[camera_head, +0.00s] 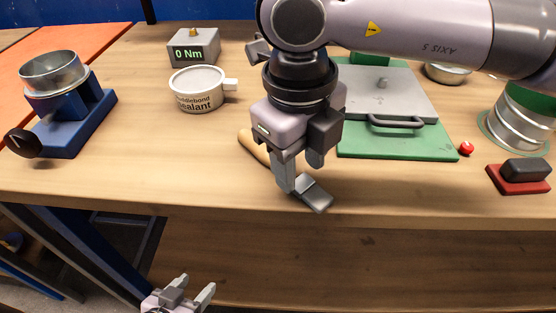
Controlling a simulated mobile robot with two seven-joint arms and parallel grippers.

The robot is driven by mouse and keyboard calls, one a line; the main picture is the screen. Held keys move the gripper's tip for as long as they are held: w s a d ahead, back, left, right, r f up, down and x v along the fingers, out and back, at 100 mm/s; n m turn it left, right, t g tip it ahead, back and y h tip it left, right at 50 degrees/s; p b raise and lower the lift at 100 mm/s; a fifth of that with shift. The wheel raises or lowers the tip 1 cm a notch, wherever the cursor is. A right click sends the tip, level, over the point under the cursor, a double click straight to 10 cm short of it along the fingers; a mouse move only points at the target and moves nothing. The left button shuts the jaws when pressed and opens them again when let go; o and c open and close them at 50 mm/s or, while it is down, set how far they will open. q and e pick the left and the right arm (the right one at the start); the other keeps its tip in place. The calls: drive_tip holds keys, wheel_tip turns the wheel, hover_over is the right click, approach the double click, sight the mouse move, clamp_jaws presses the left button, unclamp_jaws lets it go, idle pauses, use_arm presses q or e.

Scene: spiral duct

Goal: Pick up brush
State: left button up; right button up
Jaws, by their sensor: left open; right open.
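A tan wooden handle (253,147), which looks like the brush's, lies on the workbench near the middle. Its right part is hidden behind my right gripper, and no bristles show. My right gripper (309,180) is open, in front of and to the right of the visible handle. I cannot tell whether it touches the handle, and nothing shows held in it. My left gripper (190,289) is open and empty at the bottom of the view, below the bench's front edge.
A sealant pot (196,101), a torque display (193,48) and a blue stand (79,122) are at left. A green board with a metal plate (385,91), a red ball (466,148), a duct (517,122) and a red-based block (520,178) are at right. The front left bench is clear.

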wheel_tip(320, 180, down, 2)
drive_tip(key=shift+w+f, duration=0.1)
drive_tip(key=shift+f, duration=0.05)
drive_tip(key=c, duration=0.8)
drive_tip(key=shift+c, duration=0.2)
